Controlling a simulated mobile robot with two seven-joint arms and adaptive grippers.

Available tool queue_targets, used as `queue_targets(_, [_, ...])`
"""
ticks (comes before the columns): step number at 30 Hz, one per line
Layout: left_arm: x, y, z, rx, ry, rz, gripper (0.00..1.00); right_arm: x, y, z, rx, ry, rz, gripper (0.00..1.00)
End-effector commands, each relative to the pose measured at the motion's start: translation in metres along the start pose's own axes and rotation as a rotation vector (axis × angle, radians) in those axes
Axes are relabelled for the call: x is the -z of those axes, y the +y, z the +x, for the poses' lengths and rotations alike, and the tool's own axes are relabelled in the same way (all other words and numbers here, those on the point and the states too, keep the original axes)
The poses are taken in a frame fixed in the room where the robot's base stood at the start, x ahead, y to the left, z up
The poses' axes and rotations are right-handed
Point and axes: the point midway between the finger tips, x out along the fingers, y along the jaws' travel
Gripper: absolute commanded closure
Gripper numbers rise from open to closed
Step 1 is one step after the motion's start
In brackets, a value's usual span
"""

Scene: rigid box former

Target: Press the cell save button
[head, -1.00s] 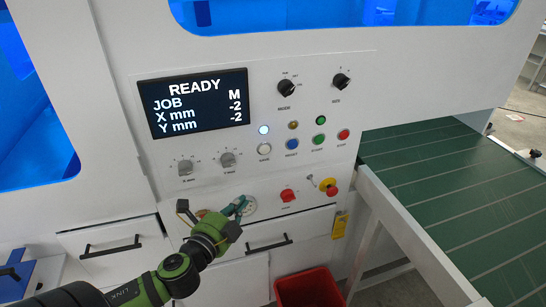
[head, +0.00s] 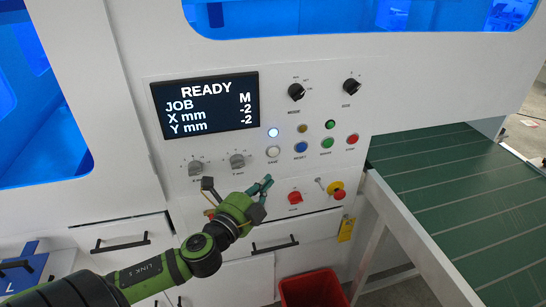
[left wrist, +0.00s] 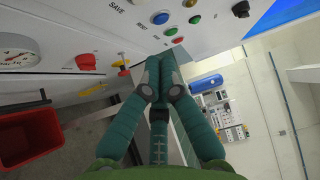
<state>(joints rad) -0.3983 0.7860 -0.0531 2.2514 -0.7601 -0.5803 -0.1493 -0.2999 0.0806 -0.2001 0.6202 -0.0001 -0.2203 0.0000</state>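The white save button (head: 273,151) is at the left end of the lower button row on the machine's panel, with a SAVE label under it. In the left wrist view the SAVE lettering (left wrist: 117,5) shows at the top edge; I cannot make out the button clearly there. My left gripper (head: 266,181) is just below the save button in the head view, apart from its face in the picture. Its teal fingers come together in the left wrist view (left wrist: 158,72), with nothing between them. My right gripper is not in view.
The screen (head: 206,103) reads READY, JOB M, X -2, Y -2. Blue (head: 301,147), green (head: 327,143) and red (head: 352,139) buttons are to the right. Below are a red knob (head: 295,197) and an emergency stop (head: 338,194). A red bin (head: 312,288) and green conveyor (head: 450,190) stand nearby.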

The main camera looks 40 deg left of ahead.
Motion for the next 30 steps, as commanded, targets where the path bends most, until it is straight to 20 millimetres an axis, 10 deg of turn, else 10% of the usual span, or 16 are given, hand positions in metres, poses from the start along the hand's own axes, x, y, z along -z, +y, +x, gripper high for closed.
queue_targets(15, [-0.016, -0.003, 0.078, 0.000, -0.002, 0.002, 1.00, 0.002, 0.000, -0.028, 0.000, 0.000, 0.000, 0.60])
queue_targets(30, [-0.028, 0.000, 0.090, 0.001, 0.001, 0.001, 1.00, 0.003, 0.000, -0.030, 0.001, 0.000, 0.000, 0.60])
